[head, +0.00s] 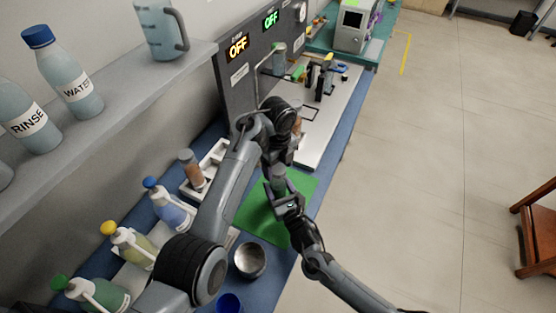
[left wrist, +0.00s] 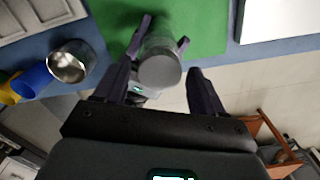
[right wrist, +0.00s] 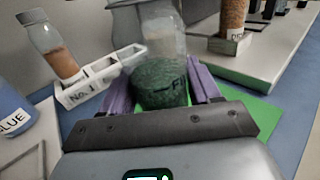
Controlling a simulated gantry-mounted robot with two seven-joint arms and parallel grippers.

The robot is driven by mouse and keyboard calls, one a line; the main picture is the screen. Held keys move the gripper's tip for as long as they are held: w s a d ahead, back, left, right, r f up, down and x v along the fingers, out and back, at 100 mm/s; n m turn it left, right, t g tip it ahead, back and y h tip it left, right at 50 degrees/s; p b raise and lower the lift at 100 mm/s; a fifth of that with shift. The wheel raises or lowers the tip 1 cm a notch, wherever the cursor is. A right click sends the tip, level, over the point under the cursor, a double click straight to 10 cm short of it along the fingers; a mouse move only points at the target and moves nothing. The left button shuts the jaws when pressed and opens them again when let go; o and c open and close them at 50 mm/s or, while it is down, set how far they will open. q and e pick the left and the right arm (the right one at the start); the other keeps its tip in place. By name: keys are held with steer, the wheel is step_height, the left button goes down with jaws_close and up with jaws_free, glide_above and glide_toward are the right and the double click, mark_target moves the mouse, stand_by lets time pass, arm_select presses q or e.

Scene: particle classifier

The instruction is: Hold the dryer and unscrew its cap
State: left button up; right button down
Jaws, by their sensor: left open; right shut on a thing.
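The dryer (head: 277,180) is a clear cylinder with a grey cap and dark green granules. My right gripper (head: 284,198) is shut on it and holds it over the green mat (head: 250,218). In the right wrist view the granule-filled end of the dryer (right wrist: 160,85) sits between the purple fingers. In the left wrist view the round grey cap (left wrist: 160,71) faces the camera. My left gripper (left wrist: 162,88) is open, with one finger on each side of the cap and gaps between. In the head view the left arm partly hides the area above the dryer.
A metal bowl (head: 250,260) and a blue cup (head: 229,303) stand near the table's front. A white rack (right wrist: 95,80) holds a bottle (right wrist: 52,45). Several squeeze bottles line the wall side. A white platform (head: 325,135) lies beyond the mat.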

arm_select(q)
steer(key=c, duration=1.2)
steer(key=n, duration=0.6)
steer(key=shift+n, duration=0.4)
steer(key=shift+r, duration=0.3)
steer(key=shift+r, duration=0.75)
steer(key=shift+r, duration=0.1)
